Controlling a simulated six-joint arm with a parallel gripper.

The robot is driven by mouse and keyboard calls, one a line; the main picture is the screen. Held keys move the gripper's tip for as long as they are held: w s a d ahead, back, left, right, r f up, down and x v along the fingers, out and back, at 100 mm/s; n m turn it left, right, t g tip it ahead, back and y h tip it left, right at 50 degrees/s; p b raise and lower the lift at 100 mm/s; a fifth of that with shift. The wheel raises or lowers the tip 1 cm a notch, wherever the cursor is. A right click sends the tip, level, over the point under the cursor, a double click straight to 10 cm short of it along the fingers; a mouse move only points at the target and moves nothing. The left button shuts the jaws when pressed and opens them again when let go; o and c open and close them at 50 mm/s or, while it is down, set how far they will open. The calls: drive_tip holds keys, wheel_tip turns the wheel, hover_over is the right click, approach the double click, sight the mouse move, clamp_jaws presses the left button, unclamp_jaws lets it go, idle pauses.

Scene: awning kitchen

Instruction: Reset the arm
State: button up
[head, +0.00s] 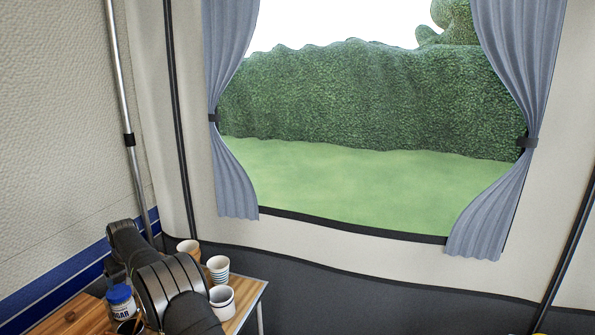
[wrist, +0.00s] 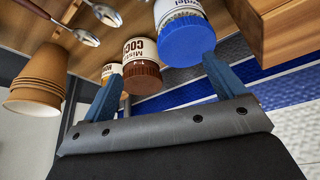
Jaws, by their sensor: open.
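My arm (head: 165,285) rises from the bottom edge at the lower left of the head view and bends over the wooden table (head: 75,318). Its links hide most of my gripper there. In the wrist view my gripper (wrist: 162,69) shows two blue fingers spread wide apart. They are open, and nothing is clamped between them. A jar with a brown lid (wrist: 141,76) appears in the gap between the fingers. A jar with a blue lid (wrist: 187,42) appears beside the right finger. I cannot tell whether that finger touches it.
A blue-lidded sugar jar (head: 120,300) stands beside my arm. A striped cup (head: 218,268), a white cup (head: 222,299) and another cup (head: 188,249) stand right of it. The wrist view shows stacked paper cups (wrist: 40,82), spoons (wrist: 104,15) and a wooden block (wrist: 280,25).

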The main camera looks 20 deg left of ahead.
drive_tip(key=w+d+r+m+t+h, duration=0.1)
drive_tip(key=w+d+r+m, duration=0.15)
drive_tip(key=w+d, duration=0.85)
drive_tip(key=w+d+r+m+t, duration=0.1)
drive_tip(key=w+d+r+m, duration=0.35)
drive_tip(key=d, duration=1.05)
drive_tip(key=w+d+f+m+h, duration=0.1)
drive_tip(key=w+d+m, duration=0.1)
drive_tip(key=d, duration=1.2)
drive_tip(key=w+d+f+m+h, duration=0.1)
drive_tip(key=w+d+m, duration=0.2)
drive_tip(key=d, duration=1.2)
drive_tip(key=shift+w+f+t+h, duration=0.2)
drive_tip(key=shift+w+t+h, duration=0.15)
drive_tip(key=shift+w, duration=0.75)
drive_tip(key=s+a+n+y, duration=0.1)
drive_tip(key=a+n, duration=0.3)
drive_tip(key=a, duration=1.6)
drive_tip(key=shift+s+a+n+y, duration=0.25)
drive_tip(key=shift+s+n+y, duration=0.1)
drive_tip(key=shift+s, duration=0.25)
